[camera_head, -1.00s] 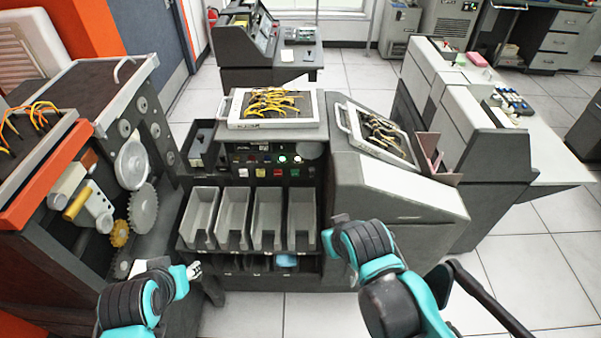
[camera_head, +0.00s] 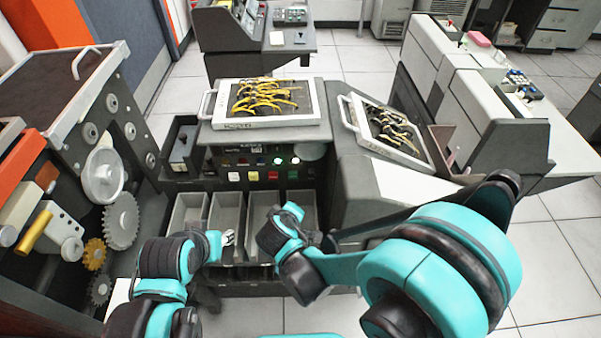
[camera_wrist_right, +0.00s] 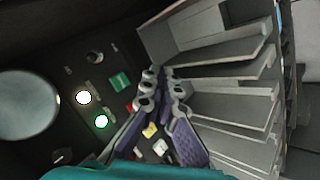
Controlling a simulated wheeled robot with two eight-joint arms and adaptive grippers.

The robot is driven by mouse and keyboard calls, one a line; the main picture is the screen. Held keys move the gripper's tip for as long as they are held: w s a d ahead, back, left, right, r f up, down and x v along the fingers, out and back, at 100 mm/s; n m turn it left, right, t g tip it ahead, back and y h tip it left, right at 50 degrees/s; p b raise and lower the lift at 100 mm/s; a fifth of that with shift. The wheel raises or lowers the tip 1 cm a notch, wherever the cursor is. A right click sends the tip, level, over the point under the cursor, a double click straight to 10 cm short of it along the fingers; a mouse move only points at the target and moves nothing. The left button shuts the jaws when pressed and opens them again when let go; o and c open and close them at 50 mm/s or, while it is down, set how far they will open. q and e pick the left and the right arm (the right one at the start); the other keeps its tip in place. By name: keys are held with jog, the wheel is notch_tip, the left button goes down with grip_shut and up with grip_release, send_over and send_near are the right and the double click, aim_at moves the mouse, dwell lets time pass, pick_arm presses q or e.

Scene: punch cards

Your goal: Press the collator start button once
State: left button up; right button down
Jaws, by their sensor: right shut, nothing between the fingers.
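The collator's control panel (camera_head: 262,168) faces me, with a green button (camera_head: 292,175) at the right end of a row of white, yellow and red buttons. In the right wrist view the green button (camera_wrist_right: 120,82) lies left of my right gripper (camera_wrist_right: 163,76), whose fingers are shut and empty. The fingertips appear apart from the button; their exact distance is unclear. In the head view my right wrist is low in front of the bins and hides the fingers. My left gripper (camera_head: 228,238) is in front of the bins, too small to read.
Grey card bins (camera_head: 228,212) stand below the panel; they fan out close beside my right gripper in the wrist view. A tray of yellow cables (camera_head: 265,122) lies on top. A geared machine (camera_head: 104,172) stands at left.

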aim_at(293, 175)
dwell(0.4)
jog(key=w, duration=0.9)
jog(key=shift+w, duration=0.1)
dwell(1.4)
jog(key=shift+w, duration=0.25)
